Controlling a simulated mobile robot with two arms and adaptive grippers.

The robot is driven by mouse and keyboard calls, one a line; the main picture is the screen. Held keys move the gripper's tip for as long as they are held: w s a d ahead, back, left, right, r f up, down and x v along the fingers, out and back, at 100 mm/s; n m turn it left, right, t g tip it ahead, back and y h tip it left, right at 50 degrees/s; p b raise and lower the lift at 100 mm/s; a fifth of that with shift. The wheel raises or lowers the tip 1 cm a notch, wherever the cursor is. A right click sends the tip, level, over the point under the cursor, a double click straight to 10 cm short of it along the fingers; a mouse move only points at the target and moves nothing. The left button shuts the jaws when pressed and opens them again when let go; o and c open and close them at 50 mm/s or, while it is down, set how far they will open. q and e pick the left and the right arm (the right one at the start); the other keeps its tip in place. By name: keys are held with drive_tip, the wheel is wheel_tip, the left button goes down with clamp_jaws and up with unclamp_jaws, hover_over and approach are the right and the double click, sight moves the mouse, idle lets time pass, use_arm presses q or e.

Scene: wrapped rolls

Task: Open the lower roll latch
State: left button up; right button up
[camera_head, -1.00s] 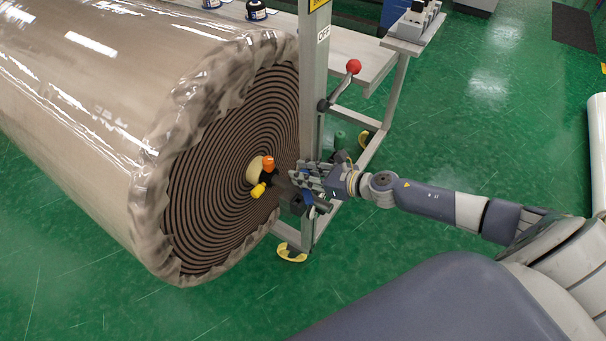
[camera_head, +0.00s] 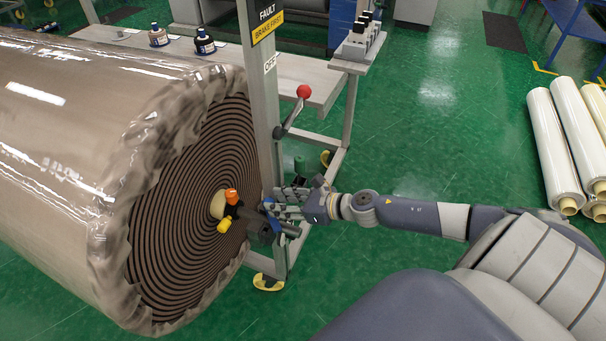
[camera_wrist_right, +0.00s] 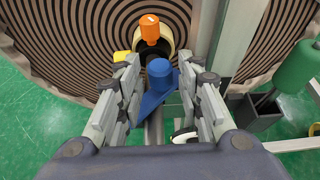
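A large wrapped roll (camera_head: 90,130) shows its spiral end at the left of the head view. At its core are an orange knob (camera_head: 231,196) and a yellow knob (camera_head: 224,226). They also show in the right wrist view, orange (camera_wrist_right: 149,28) above yellow (camera_wrist_right: 122,57). A blue latch handle (camera_wrist_right: 160,73) with a round top stands below the orange knob. My right gripper (camera_wrist_right: 161,88) is open, one finger on each side of the blue handle. Gaps show on both sides. In the head view my right gripper (camera_head: 275,209) is beside the post. My left gripper is out of view.
A grey post (camera_head: 262,100) with a red-knobbed lever (camera_head: 303,92) rises close beside my right gripper. A green handle (camera_wrist_right: 298,68) is at the right of the wrist view. A grey bench (camera_head: 315,80) stands behind; white rolls (camera_head: 553,150) lie at right.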

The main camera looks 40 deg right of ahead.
drive_tip(key=v, duration=0.8)
drive_tip(key=shift+w, duration=0.1)
